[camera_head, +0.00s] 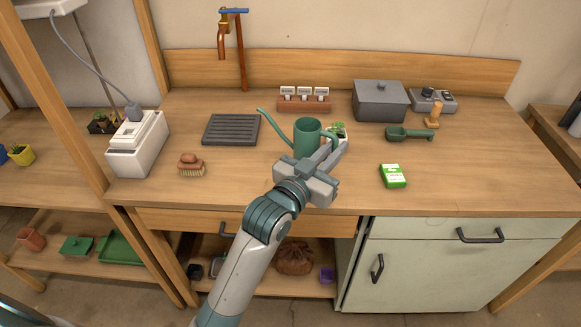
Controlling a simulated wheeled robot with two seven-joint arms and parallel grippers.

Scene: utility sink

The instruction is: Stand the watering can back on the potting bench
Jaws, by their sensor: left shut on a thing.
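The green watering can (308,137) is upright over the middle of the wooden potting bench (460,180), its long spout pointing up and left. My left gripper (326,155) is shut on the watering can at its right side, where the handle is. The gripper hides part of the can's lower body and base, so I cannot tell whether the base touches the bench top. My right gripper is not in view.
A dark slatted tray (231,130) lies left of the can, with a brush (191,166) nearby. A green scoop (409,133) and seed packet (392,176) lie right. The front right bench is clear.

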